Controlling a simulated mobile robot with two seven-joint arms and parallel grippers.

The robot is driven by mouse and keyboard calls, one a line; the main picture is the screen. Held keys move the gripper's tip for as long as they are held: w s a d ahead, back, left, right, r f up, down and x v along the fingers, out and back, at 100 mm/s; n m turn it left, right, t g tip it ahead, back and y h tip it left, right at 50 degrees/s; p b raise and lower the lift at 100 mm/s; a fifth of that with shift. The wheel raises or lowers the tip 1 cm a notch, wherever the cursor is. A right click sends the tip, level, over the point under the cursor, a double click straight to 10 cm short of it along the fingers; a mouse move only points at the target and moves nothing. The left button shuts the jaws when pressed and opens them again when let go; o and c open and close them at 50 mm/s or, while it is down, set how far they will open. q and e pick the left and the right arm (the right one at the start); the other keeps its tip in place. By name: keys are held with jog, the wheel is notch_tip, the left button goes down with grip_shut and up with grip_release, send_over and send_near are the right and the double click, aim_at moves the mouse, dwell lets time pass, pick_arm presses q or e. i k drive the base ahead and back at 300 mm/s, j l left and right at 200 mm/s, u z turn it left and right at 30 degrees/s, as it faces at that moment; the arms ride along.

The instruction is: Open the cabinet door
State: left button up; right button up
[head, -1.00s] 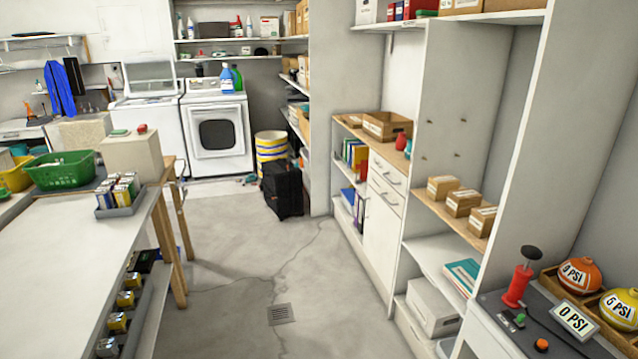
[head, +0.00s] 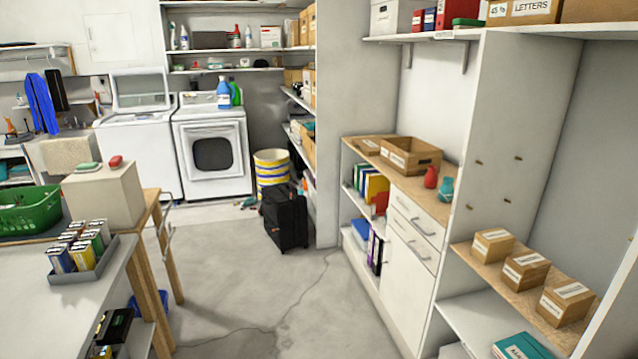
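A white cabinet (head: 405,280) stands in the shelving on the right, below a wooden top. It has a drawer front (head: 420,214) with a bar handle (head: 424,229). Below that is a taller white door (head: 402,272) with a bar handle (head: 419,251) near its top. The door looks shut. Neither of my grippers is in view.
Open concrete floor (head: 290,305) lies in front of the cabinet. A white table (head: 30,300) with a tray of boxes (head: 85,275) stands at the left. A black suitcase (head: 286,215) stands near the shelf end. Small cardboard boxes (head: 527,269) sit on the right shelf.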

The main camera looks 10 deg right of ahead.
aim_at(408, 285)
jog(key=i, duration=1.45)
jog(key=l+z, duration=0.05)
